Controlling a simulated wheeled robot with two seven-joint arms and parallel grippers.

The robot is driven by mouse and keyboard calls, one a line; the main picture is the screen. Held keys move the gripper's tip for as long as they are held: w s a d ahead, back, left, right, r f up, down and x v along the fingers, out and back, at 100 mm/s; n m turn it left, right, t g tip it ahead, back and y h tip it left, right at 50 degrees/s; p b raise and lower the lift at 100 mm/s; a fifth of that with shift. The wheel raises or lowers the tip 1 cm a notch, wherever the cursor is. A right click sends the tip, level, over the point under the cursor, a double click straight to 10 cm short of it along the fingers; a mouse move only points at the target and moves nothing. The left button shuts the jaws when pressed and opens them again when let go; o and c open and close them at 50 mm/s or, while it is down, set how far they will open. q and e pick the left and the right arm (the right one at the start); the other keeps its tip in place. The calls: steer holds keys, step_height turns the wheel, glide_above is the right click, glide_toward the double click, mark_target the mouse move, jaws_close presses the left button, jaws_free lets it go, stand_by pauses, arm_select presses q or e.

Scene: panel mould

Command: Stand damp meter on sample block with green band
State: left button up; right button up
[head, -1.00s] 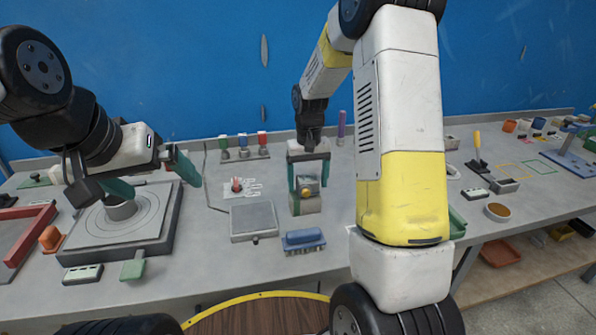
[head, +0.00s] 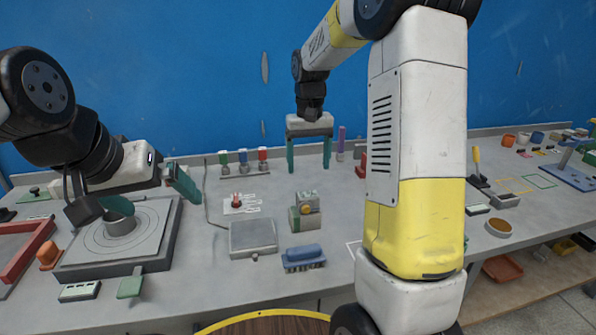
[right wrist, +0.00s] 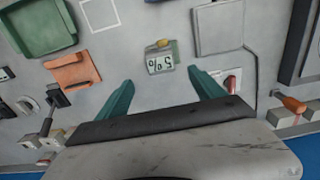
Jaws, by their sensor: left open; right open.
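The damp meter (head: 307,199), a small grey body with a yellow round part, sits on top of the sample block with green band (head: 304,221) in the middle of the table. The right wrist view shows the meter (right wrist: 160,60) from above with a readout that looks like 5.0%; the block is mostly hidden beneath it. My right gripper (head: 308,169) is open and empty, above and behind the meter, apart from it. Its two green fingers (right wrist: 161,80) also show in the right wrist view. My left gripper (head: 153,197) is open over the round plate at left.
A grey square pad (head: 253,239) and a blue brush-like block (head: 303,257) lie near the meter. Red, green and blue topped pieces (head: 243,157) and a purple cylinder (head: 340,140) stand at the back. A ringed plate (head: 85,240) fills the left.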

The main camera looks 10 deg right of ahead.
steer(key=s+r+t+y, duration=0.1)
steer(key=s+r+t, duration=0.2)
steer(key=s+r, duration=0.75)
steer(key=s+a+t, duration=0.1)
steer(key=s, duration=0.6)
steer(key=s+a+f+t+y, duration=0.1)
steer(key=s+t, duration=0.1)
steer(key=s, duration=0.4)
steer(key=shift+s+f, duration=0.3)
steer(key=shift+s, duration=0.1)
